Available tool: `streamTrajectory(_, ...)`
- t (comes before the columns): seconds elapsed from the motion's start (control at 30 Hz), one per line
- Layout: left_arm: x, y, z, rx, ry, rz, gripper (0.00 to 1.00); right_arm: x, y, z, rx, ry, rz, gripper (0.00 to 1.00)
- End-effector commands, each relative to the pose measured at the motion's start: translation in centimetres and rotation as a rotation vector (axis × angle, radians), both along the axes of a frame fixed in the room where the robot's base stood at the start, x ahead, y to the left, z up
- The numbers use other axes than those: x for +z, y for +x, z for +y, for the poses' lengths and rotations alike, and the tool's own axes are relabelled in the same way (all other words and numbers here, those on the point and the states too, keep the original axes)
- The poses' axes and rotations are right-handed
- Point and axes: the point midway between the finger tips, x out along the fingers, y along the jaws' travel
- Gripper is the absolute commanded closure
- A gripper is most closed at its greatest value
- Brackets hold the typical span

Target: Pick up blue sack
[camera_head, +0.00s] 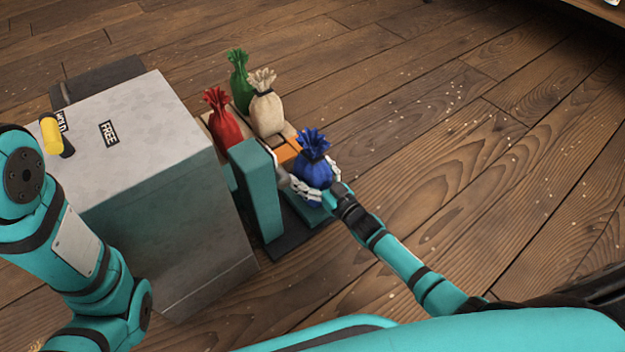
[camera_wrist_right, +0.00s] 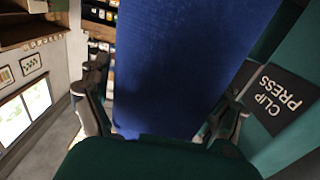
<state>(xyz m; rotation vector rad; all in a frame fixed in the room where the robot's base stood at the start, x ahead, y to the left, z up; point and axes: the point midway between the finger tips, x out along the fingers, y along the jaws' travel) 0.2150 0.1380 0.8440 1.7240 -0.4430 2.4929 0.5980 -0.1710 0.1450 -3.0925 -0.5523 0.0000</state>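The blue sack (camera_head: 312,167) has a ruffled, tied top and stands upright at the right side of the teal press (camera_head: 257,190). My right gripper (camera_head: 316,187) has its pale fingers around the sack's lower body, one on each side. In the right wrist view the blue sack (camera_wrist_right: 180,65) fills the middle between the two fingers of my right gripper (camera_wrist_right: 160,112). The fingers lie close to its sides; whether they press on it I cannot tell. My left arm shows at the left, but its gripper is out of view.
Red (camera_head: 222,120), green (camera_head: 240,82) and cream (camera_head: 266,108) sacks stand close behind the blue one. A grey cabinet (camera_head: 160,150) with HOLD and FREE labels and a yellow-black handle (camera_head: 52,136) stands left. A CLIP PRESS label (camera_wrist_right: 280,98) is right of the gripper. Floor at right is clear.

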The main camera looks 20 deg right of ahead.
Motion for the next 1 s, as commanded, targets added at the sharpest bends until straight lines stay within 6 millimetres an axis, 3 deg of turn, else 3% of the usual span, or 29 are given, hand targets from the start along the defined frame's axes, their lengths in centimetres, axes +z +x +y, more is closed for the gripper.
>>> streamTrajectory(0.07, 0.0, 0.0, 0.0, 0.000, 0.000, 0.000, 1.00, 0.0, 0.0, 0.0, 0.000, 0.000, 0.000, 0.21)
streamTrajectory(0.53, 0.0, 0.0, 0.0, 0.000, 0.000, 0.001, 1.00, -0.1, 0.0, 0.0, 0.000, 0.000, 0.001, 0.82)
streamTrajectory(1.0, 1.0, 0.1, 0.0, 0.001, 0.000, 0.002, 1.00, 1.3, 0.1, 0.0, 0.001, 0.003, -0.008, 0.82)
